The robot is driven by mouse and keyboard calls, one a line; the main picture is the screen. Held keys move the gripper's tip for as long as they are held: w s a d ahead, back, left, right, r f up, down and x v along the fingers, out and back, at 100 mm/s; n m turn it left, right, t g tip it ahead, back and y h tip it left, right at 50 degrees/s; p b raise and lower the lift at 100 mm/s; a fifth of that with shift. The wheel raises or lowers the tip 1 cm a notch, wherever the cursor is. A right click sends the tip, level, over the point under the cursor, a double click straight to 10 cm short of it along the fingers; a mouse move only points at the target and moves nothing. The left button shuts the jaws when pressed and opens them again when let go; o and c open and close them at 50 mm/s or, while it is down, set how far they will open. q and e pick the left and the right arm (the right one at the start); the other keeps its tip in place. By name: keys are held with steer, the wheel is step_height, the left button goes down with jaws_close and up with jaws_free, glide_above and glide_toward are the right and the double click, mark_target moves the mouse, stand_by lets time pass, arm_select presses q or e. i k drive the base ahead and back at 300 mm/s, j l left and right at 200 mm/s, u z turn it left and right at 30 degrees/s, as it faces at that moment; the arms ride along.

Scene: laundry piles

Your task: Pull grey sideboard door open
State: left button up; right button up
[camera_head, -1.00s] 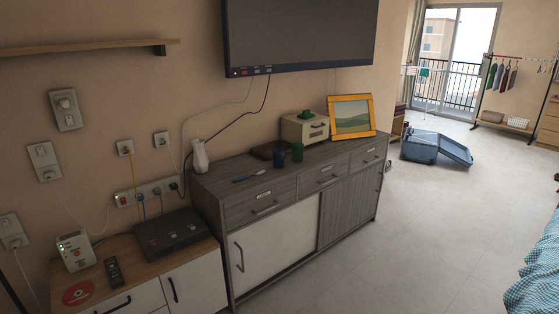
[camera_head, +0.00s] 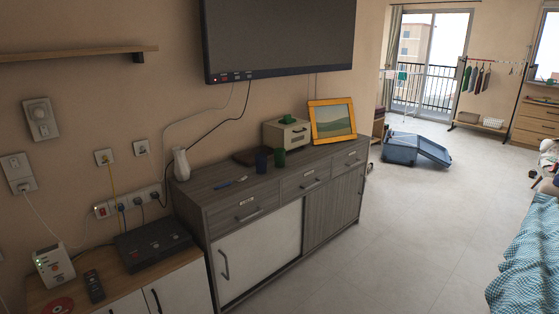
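The grey sideboard (camera_head: 228,208) stands against the wall in the middle of the head view. Its top row has three grey drawers with dark bar handles. Below them, a white door panel (camera_head: 262,250) with a dark vertical handle (camera_head: 223,265) is at the left. A grey slatted door (camera_head: 333,208) is at the right. Both doors look closed. Neither of my grippers shows in this view.
A low wooden-topped cabinet (camera_head: 178,262) with a black box (camera_head: 152,244) adjoins the sideboard at the left. A bed with a blue checked cover (camera_head: 530,255) is at the right. An open blue suitcase (camera_head: 402,150) lies farther back. The floor (camera_head: 400,230) before the sideboard is clear.

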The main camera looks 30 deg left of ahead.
mark_target(330, 208)
steer(key=i+j+u, duration=0.45)
steer(key=i+j, duration=0.4)
steer(key=i, duration=0.35)
steer(key=i+j+z, duration=0.15)
steer(key=i, duration=0.35)
steer(key=i+j, duration=0.2)
steer(key=i, duration=0.3)
steer(key=i+l+z, duration=0.05)
